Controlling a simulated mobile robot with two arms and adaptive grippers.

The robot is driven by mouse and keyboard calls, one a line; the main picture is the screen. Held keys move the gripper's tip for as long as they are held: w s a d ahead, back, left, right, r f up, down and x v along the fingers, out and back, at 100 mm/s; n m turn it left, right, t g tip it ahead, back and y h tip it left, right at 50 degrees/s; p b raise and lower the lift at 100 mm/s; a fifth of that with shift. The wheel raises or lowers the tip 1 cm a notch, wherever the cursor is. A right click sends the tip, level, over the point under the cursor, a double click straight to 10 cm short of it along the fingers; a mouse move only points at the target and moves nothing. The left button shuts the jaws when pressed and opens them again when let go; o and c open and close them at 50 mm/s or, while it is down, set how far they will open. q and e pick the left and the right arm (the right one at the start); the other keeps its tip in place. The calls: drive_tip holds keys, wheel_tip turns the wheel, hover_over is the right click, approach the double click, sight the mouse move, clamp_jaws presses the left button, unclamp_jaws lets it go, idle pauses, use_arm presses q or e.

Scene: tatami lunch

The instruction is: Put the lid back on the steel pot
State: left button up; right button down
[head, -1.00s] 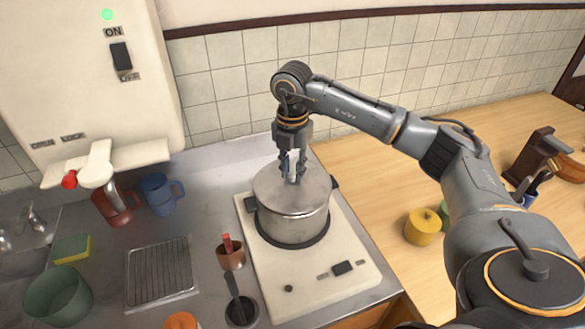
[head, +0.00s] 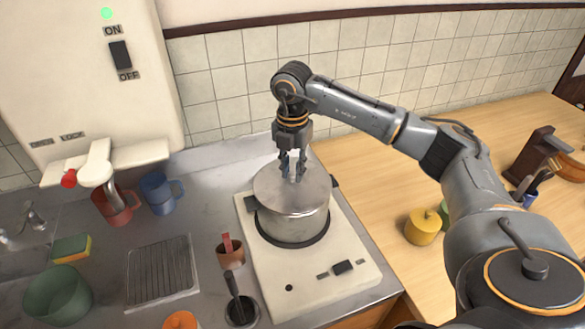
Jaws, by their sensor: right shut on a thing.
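The steel pot (head: 292,224) stands on the hot plate on the steel counter. Its lid (head: 268,188) lies over the top of the pot and looks level; I cannot tell whether it rests fully on the rim. My right gripper (head: 293,178) points straight down over the lid and is shut on the lid's knob, which the fingers mostly hide. My left gripper is not in the picture.
The cream hot plate (head: 350,285) sits at the counter's right edge, beside a wooden worktop (head: 365,215). Red (head: 116,207) and blue (head: 160,192) mugs stand at the back left. A brown cup (head: 230,255) is close left of the hot plate.

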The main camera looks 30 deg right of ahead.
idle(0.4)
drive_tip(key=c, duration=0.6)
unclamp_jaws()
drive_tip(key=shift+c, duration=0.2)
drive_tip(key=shift+r+p, duration=2.45)
drive_tip(key=shift+r, duration=1.1)
clamp_jaws()
